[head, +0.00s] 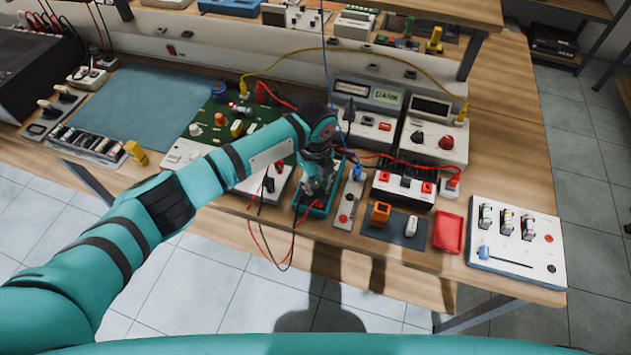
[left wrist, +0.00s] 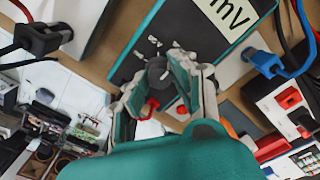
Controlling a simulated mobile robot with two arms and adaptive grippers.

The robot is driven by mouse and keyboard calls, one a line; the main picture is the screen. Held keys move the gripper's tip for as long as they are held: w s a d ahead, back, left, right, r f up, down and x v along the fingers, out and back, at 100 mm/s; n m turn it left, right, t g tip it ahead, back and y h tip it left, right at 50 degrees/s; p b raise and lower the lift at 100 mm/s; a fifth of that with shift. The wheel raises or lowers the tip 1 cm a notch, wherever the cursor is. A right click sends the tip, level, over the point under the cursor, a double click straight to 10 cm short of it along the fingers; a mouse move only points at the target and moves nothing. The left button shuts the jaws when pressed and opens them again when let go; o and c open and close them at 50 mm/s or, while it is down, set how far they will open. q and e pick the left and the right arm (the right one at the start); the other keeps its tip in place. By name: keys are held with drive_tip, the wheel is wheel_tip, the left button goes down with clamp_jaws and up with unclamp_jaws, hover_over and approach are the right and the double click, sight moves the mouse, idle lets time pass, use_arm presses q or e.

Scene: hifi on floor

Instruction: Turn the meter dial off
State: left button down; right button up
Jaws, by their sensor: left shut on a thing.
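The meter (head: 318,211) is a dark unit with a teal rim, lying on the bench under my left gripper (head: 318,188). The left wrist view shows the meter's dark face (left wrist: 188,28), with a pale display (left wrist: 228,12) reading "mV" and small white marks beside the dial. The dial (left wrist: 157,72) is a dark round knob. My left gripper (left wrist: 160,88) has its fingers on either side of the dial and is shut on it. In the head view the gripper hides the dial. My right gripper is not in view.
Red and black leads (head: 268,215) hang in front of the bench edge. A green circuit board (head: 225,125) is left of the meter. A blue plug (head: 357,172) on a grey strip is close on the right. A red tray (head: 448,232) and white slider panel (head: 515,240) lie farther right.

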use_arm(q)
drive_tip(key=shift+r, duration=0.1)
drive_tip(key=n+p, duration=0.2)
drive_tip(key=n, duration=0.1)
drive_tip(key=shift+r+n, duration=0.1)
drive_tip(key=shift+n, duration=0.3)
drive_tip(key=n+p, duration=0.3)
drive_tip(key=n, duration=0.1)
drive_tip(key=shift+n, duration=0.3)
drive_tip(key=n+p, duration=0.2)
drive_tip(key=n, duration=0.3)
drive_tip(key=shift+n+p, duration=1)
drive_tip(key=shift+n, duration=1.3)
drive_tip(key=c, duration=1.1)
unclamp_jaws()
